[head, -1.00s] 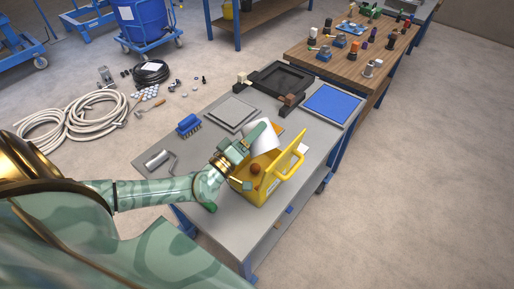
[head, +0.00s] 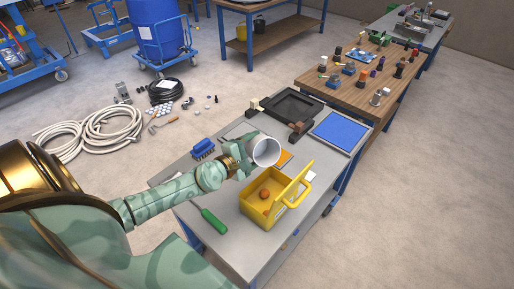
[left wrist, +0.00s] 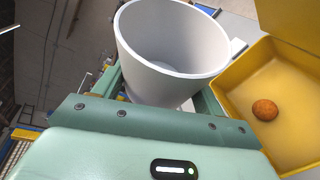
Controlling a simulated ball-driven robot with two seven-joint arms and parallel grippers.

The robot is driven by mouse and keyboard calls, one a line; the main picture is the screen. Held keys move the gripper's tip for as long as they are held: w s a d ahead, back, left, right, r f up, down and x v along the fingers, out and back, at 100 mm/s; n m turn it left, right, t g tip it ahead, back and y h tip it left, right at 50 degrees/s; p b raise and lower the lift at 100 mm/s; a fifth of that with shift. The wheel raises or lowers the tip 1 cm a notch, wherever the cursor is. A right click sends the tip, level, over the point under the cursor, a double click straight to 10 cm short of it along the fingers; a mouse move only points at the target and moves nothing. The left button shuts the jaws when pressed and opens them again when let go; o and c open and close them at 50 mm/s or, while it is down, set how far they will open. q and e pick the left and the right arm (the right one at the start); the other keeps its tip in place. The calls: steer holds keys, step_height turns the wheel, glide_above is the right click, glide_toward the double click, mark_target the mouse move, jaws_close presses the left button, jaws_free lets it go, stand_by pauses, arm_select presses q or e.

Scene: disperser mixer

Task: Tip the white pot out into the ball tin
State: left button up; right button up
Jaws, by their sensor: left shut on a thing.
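My left gripper (head: 248,154) is shut on the white pot (head: 266,151). The pot is tilted with its mouth toward the head camera, beside and above the far left side of the yellow box (head: 255,212), which looks like the ball tin. Its lid (head: 291,184) stands open on the right. An orange-brown ball (head: 264,194) lies inside the tin. In the left wrist view the pot (left wrist: 170,45) looks empty, and the ball (left wrist: 265,110) lies in the tin at the right. My right gripper is not in view.
The grey table (head: 225,255) also holds a blue brush (head: 203,148), a green-handled tool (head: 213,220), a black tray (head: 288,106) and a blue mat (head: 340,132). The near end is mostly clear. A wooden bench (head: 330,82) with small items stands behind.

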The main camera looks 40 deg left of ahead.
mark_target(251, 141)
arm_select(q)
steer(key=r+n+p, duration=0.1)
steer(key=r+n+g+p, duration=0.1)
steer(key=r+n+h+p, duration=0.1)
steer(key=n+p, duration=0.1)
steer(key=shift+w+a+g, duration=0.2)
steer(key=shift+a+g, duration=0.15)
steer(key=shift+g, duration=0.05)
steer(key=f+n, duration=0.1)
steer(key=d+n+g+h+b, duration=0.1)
steer(key=f+n, duration=0.1)
steer(key=shift+s+d+f+h, duration=0.15)
steer(key=shift+s+f+h, duration=0.15)
steer(key=shift+s+h, duration=0.1)
steer(key=shift+s+d+f+n+g+h+b, duration=0.1)
steer(key=shift+d+f+n+g+h+b, duration=0.2)
steer(key=shift+n, duration=0.2)
steer(key=shift+s+d+f+n+g+h+b, duration=0.1)
steer(key=shift+n+g+h+b, duration=0.1)
steer(key=shift+n+h+b, duration=0.25)
steer(key=shift+r, duration=0.1)
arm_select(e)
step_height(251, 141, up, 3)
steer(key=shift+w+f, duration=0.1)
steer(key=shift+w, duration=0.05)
